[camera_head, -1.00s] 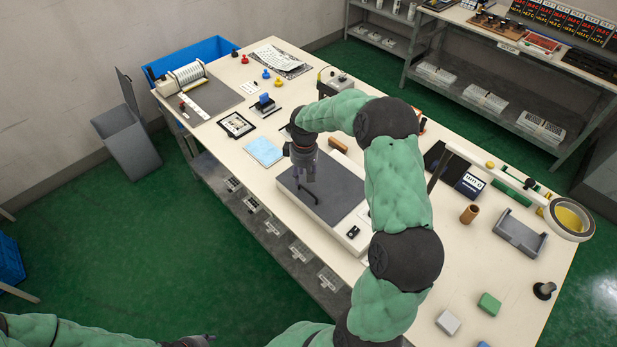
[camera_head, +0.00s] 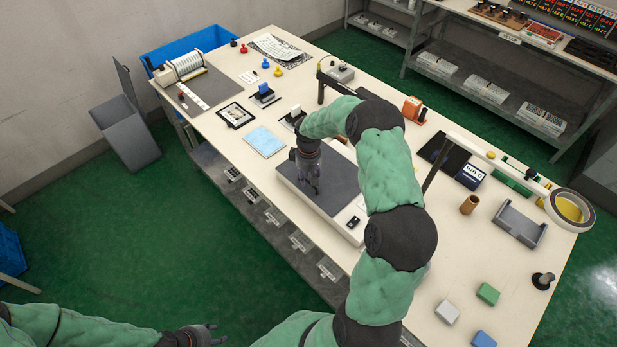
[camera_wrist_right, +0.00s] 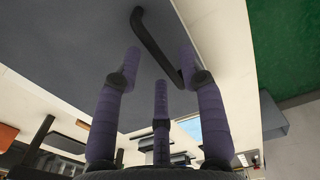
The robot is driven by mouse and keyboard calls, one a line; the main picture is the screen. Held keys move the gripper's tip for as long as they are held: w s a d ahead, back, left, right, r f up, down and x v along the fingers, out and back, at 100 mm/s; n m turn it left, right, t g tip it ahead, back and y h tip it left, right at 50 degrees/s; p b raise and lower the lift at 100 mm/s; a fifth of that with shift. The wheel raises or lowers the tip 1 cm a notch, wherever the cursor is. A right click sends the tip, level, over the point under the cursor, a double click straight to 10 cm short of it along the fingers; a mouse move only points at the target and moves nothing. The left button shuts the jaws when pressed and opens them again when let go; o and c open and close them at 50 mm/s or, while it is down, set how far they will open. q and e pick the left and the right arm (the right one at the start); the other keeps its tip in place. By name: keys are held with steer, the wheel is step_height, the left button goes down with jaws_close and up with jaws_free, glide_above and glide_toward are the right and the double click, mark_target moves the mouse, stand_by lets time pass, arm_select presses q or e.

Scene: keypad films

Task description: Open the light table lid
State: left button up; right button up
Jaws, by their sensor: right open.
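The light table (camera_head: 347,228) is a low white box on the bench with a flat dark grey lid (camera_head: 337,188), which lies shut. My right gripper (camera_head: 312,183) is over the lid, pointing down, and hides the lid's handle in the head view. In the right wrist view, the black bar handle (camera_wrist_right: 152,42) on the grey lid (camera_wrist_right: 75,50) runs between the fingers of my right gripper (camera_wrist_right: 160,65). The fingers are spread apart and not closed on it; contact cannot be told. My left gripper (camera_head: 212,335) is empty over the floor, its fingers apart.
A light blue pad (camera_head: 265,142) and a framed card (camera_head: 236,115) lie left of the light table. A ring magnifier lamp (camera_head: 570,207) and grey tray (camera_head: 520,223) stand right. My right arm covers part of the bench. The bench's front edge is close to the light table.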

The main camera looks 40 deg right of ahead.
jaws_close()
stand_by(0.3)
